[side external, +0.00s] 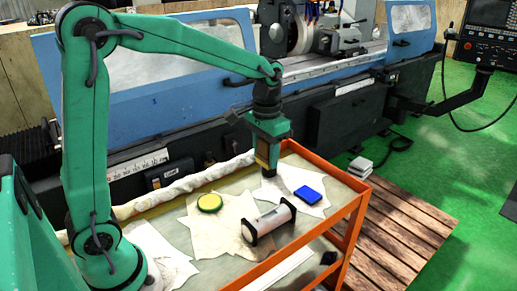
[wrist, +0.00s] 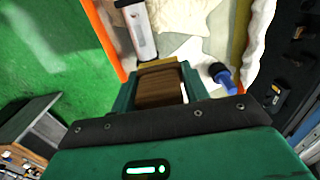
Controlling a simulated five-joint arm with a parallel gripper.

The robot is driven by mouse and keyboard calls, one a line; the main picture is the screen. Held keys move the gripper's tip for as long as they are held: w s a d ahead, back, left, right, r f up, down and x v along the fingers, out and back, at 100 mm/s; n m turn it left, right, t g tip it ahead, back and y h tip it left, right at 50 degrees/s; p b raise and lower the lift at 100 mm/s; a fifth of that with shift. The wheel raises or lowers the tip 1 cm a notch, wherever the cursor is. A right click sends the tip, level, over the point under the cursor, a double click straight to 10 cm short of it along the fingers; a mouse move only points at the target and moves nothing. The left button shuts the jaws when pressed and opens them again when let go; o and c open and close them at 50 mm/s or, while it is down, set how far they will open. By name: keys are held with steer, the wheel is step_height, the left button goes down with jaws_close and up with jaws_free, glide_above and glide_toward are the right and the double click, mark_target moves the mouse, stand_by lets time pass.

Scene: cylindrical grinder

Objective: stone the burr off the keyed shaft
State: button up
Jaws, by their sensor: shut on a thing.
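My gripper (side external: 268,163) hangs over the far part of an orange cart, jaws pointing down. In the wrist view my gripper (wrist: 160,86) is shut on a brown block (wrist: 158,90) with a yellowish end, which looks like the stone. The keyed shaft (side external: 270,220) is a pale cylinder lying across two black supports on a cloth, nearer the camera than my gripper and apart from it. The shaft also shows at the top of the wrist view (wrist: 140,32). The burr is too small to make out.
The orange cart rim (side external: 345,212) surrounds the work. A round yellow-green item (side external: 210,202) lies left. The blue grinder (side external: 190,75) stands behind. A rolled white cloth (side external: 190,180) runs along the cart's back.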

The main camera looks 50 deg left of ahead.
steer(key=s+d+f, duration=0.2)
steer(key=s+f, duration=0.3)
steer(key=s, duration=0.1)
stand_by(0.4)
steer(key=shift+f, duration=0.25)
